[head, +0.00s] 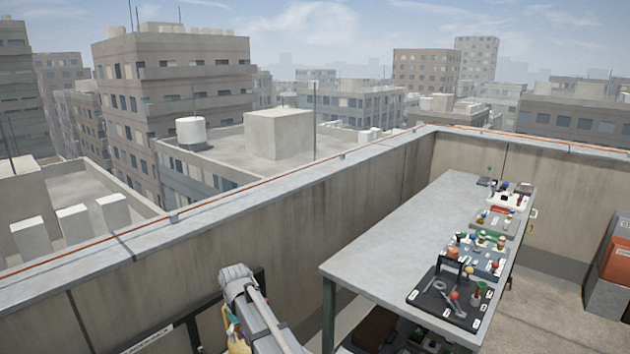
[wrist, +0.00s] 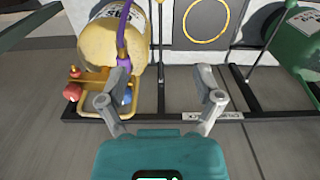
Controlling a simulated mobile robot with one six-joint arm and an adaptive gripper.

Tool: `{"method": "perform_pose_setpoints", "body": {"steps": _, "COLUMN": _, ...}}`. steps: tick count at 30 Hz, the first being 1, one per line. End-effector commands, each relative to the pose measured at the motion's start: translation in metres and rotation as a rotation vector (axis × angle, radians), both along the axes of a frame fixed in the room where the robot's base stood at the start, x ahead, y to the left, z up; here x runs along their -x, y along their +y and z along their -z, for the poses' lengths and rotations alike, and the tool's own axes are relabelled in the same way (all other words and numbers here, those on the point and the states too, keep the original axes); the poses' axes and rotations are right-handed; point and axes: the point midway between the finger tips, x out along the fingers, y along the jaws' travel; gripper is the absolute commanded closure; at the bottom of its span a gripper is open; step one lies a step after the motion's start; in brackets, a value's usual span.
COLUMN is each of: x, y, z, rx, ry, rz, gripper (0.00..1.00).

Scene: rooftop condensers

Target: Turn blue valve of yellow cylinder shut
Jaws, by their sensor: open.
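The yellow cylinder (wrist: 97,42) is at the upper left in the wrist view, with a purple strap or hose down its right side. A brass-coloured fitting (wrist: 95,77) crosses its lower part, with a red knob (wrist: 72,91) on the left. A small blue valve knob (wrist: 126,98) shows on the right, partly hidden by my left finger. My gripper (wrist: 162,74) is open, with nothing between its fingertips. Its left finger overlaps the cylinder's lower right edge in the picture; I cannot tell whether they touch. In the head view, my arm hides most of the area around a small yellow patch (head: 236,344).
A dark rack rail (wrist: 160,117) with a white label runs below the cylinder. Thin upright rods stand beside it. A green cylinder (wrist: 291,32) is at the upper right. In the head view, a grey table (head: 400,240) with trays of small items stands right of my arm, by the parapet.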

Motion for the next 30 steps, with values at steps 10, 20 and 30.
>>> {"method": "perform_pose_setpoints", "body": {"steps": 10, "x": 0.016, "y": -0.095, "z": 0.016, "rx": 0.0, "ry": 0.0, "rz": 0.18, "gripper": 0.16}}
{"method": "perform_pose_setpoints", "body": {"steps": 20, "x": 0.06, "y": -0.225, "z": 0.039, "rx": 0.0, "ry": 0.0, "rz": 0.464, "gripper": 0.16}}
{"method": "perform_pose_setpoints", "body": {"steps": 30, "x": 0.126, "y": -0.333, "z": 0.06, "rx": 0.0, "ry": 0.0, "rz": 0.753, "gripper": 0.16}}
